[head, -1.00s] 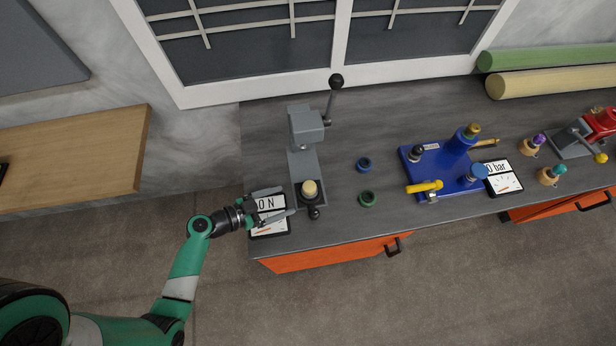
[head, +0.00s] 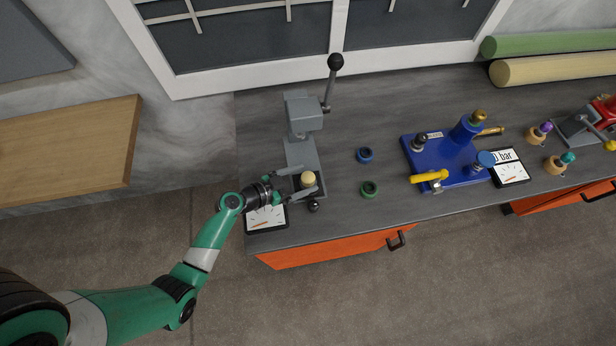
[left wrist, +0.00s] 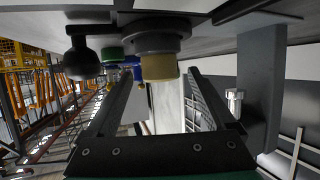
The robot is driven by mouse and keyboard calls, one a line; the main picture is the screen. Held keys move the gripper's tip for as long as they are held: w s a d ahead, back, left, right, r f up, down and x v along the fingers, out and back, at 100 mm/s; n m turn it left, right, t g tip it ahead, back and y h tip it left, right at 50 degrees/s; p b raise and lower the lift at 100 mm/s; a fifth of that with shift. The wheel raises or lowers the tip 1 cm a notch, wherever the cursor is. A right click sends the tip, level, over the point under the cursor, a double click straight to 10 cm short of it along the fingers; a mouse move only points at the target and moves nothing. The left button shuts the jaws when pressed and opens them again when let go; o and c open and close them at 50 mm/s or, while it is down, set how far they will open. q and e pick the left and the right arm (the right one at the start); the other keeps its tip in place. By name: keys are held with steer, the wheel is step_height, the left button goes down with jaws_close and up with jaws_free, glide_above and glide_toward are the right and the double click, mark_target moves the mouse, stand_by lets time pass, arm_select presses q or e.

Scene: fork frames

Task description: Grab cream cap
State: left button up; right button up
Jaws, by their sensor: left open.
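The cream cap (head: 308,179) sits at the front of the grey lever press (head: 303,152), near the table's left end. In the left wrist view the cream cap (left wrist: 160,67) shows just beyond the fingertips, on a dark round holder. My left gripper (head: 303,182) is open, with one finger on each side of the cap in the head view. I cannot tell whether the fingers touch it. My right gripper is not in view.
A black ball knob (head: 313,206) stands just in front of the cap. A display (head: 266,219) lies under my left wrist. Blue (head: 365,155) and green (head: 370,189) rings and a blue pump device (head: 447,160) lie to the right.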

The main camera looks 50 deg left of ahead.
arm_select(q)
steer(key=shift+x, duration=1.1)
jaws_close()
